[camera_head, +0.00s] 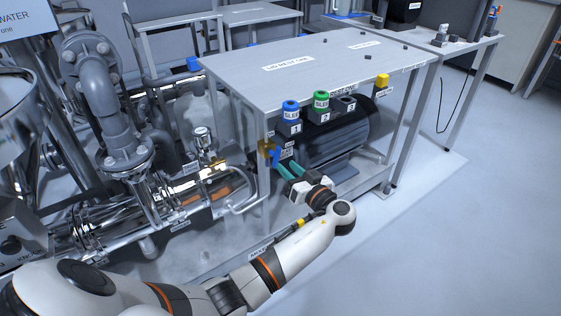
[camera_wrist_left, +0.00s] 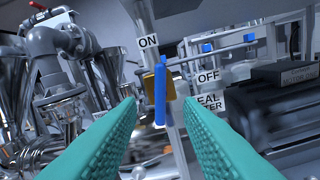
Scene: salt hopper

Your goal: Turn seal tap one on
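The seal tap has a brass body (camera_head: 264,147) and a blue lever handle (camera_head: 275,157), on the near left leg of the metal table. In the left wrist view the blue handle (camera_wrist_left: 160,95) stands about upright before the brass body (camera_wrist_left: 148,86). An ON label (camera_wrist_left: 148,41) is above left of it, an OFF label (camera_wrist_left: 208,76) to its right. My left gripper (camera_head: 283,168), with green fingers, is open. In the left wrist view its fingertips (camera_wrist_left: 160,103) lie either side of the handle, with gaps; I cannot tell whether they reach around it. My right gripper is out of view.
The metal table (camera_head: 310,62) stands over a dark motor (camera_head: 340,130). Shiny pipework (camera_head: 190,195) lies left of the tap. Open floor (camera_head: 470,220) is at the right.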

